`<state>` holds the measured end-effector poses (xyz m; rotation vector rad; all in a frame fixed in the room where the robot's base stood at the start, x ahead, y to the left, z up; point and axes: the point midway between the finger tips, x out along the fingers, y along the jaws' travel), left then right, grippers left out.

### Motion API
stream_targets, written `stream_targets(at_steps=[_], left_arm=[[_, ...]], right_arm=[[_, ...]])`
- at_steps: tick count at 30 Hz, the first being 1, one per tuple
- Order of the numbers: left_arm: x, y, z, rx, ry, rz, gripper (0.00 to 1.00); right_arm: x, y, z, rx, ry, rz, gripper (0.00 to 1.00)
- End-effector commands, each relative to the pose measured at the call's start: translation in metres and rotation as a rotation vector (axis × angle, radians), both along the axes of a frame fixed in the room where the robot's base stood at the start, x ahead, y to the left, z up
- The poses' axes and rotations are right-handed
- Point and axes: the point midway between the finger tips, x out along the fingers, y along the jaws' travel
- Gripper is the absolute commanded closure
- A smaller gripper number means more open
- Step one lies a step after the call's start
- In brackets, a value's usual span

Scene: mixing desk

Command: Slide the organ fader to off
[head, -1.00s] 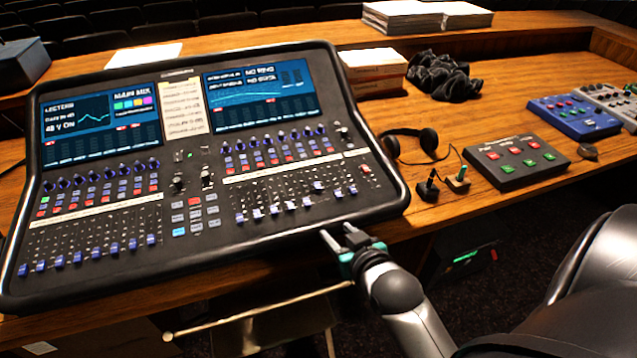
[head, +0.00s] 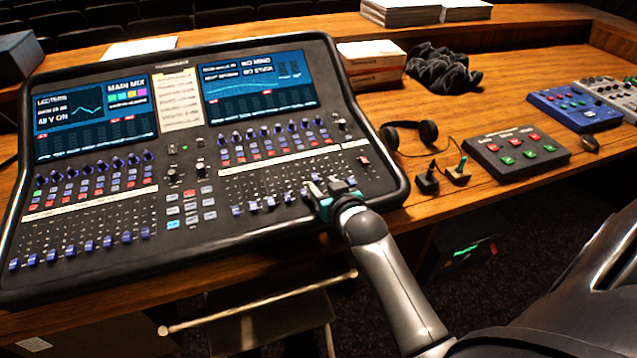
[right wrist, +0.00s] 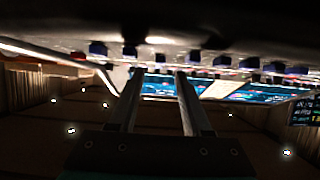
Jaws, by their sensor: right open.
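The mixing desk (head: 105,270) lies on the wooden table, with two rows of fader caps along its front half. The right fader bank (head: 262,190) has several caps low in their slots; I cannot read which one is the organ fader. My right gripper (head: 322,186) is open over the right end of this bank, and its fingers hide some caps there. In the right wrist view its two fingers (right wrist: 158,95) stand apart with nothing between them, and a row of fader caps (right wrist: 192,58) shows beyond. Contact with a cap cannot be told. My left gripper is not in view.
Headphones (head: 408,133), a small black box with coloured buttons (head: 515,153) and a blue pedal box (head: 572,110) lie right of the desk. A crumpled black cloth (head: 443,70) and stacked boxes (head: 372,63) are behind. A stool (head: 270,325) stands below the front edge.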

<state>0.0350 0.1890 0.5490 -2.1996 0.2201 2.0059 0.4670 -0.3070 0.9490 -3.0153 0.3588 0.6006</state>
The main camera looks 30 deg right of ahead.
Motion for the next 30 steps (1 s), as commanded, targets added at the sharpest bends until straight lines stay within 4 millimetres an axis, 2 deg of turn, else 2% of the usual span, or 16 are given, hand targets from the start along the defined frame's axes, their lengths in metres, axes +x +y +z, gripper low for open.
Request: stream_targets(at_steps=[3, 9, 20, 30], left_arm=[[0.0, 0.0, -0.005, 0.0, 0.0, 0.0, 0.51], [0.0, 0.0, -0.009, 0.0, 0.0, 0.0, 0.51], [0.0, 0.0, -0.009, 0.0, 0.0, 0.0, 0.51], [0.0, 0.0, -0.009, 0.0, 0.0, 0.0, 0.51]], right_arm=[[0.015, -0.004, -0.007, 0.0, -0.001, 0.0, 0.51], [0.029, -0.007, -0.012, -0.001, -0.001, 0.0, 0.51], [0.032, -0.008, -0.013, 0.0, -0.001, 0.0, 0.51], [0.032, -0.007, -0.013, 0.0, -0.001, 0.0, 0.88]])
